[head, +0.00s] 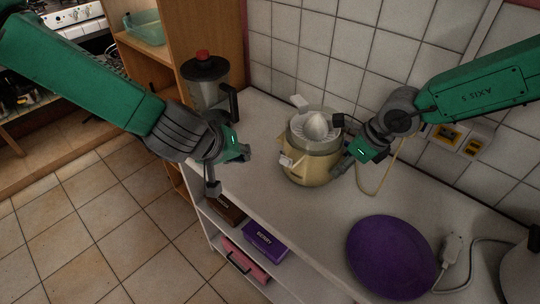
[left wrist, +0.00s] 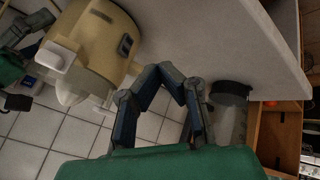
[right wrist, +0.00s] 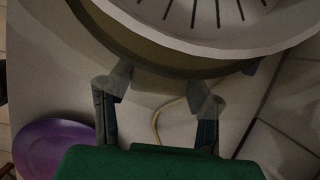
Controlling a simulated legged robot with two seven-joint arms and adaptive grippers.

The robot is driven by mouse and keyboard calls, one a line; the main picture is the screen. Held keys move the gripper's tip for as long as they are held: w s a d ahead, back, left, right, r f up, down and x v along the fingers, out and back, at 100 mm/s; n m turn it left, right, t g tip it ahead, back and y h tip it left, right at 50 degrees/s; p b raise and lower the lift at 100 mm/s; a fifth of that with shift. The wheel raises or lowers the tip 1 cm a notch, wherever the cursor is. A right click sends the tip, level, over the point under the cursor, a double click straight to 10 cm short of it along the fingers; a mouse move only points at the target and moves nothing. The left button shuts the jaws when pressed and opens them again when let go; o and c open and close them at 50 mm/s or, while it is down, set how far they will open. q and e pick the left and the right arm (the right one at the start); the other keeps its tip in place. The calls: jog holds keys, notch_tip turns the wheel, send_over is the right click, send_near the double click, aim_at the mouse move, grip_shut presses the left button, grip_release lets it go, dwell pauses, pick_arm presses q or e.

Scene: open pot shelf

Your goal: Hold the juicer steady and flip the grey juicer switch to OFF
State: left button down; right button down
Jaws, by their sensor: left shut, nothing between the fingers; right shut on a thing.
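The yellow juicer (head: 310,166), with a white reamer on top, stands on the white counter. In the left wrist view, the juicer (left wrist: 98,35) appears turned, with a dark grey switch (left wrist: 126,45) on its body; I cannot read its setting. My right gripper (head: 342,166) is shut on the juicer's right side, under the bowl rim; the grip is partly hidden. In the right wrist view, the gripper (right wrist: 160,90) is right below the rim. My left gripper (head: 212,187) is shut and empty, left of the juicer and apart from it, near the counter's front edge.
A blender (head: 205,88) with a red knob stands behind my left gripper. A purple plate (head: 390,257) lies front right on the counter, near a white plug (head: 452,248) and cable. A tiled wall is behind. Boxes sit on the shelf below.

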pick_arm(q)
jog(key=x, duration=0.6)
jog(key=shift+s, duration=0.1)
pick_arm(e)
jog(key=shift+s+f, duration=0.15)
jog(key=shift+f, duration=0.15)
pick_arm(q)
jog(key=d, duration=0.1)
jog(key=w+d, duration=0.1)
jog(key=d, duration=0.1)
jog(key=shift+w+d, duration=0.1)
jog(key=shift+w, duration=0.1)
jog(key=shift+w+d, duration=0.15)
jog(key=shift+d, duration=0.35)
pick_arm(e)
jog(key=shift+d, duration=0.1)
pick_arm(q)
jog(key=shift+w+d+r, duration=0.2)
jog(key=shift+d+r, duration=0.05)
jog(key=shift+d, duration=0.3)
jog(key=shift+r, duration=0.15)
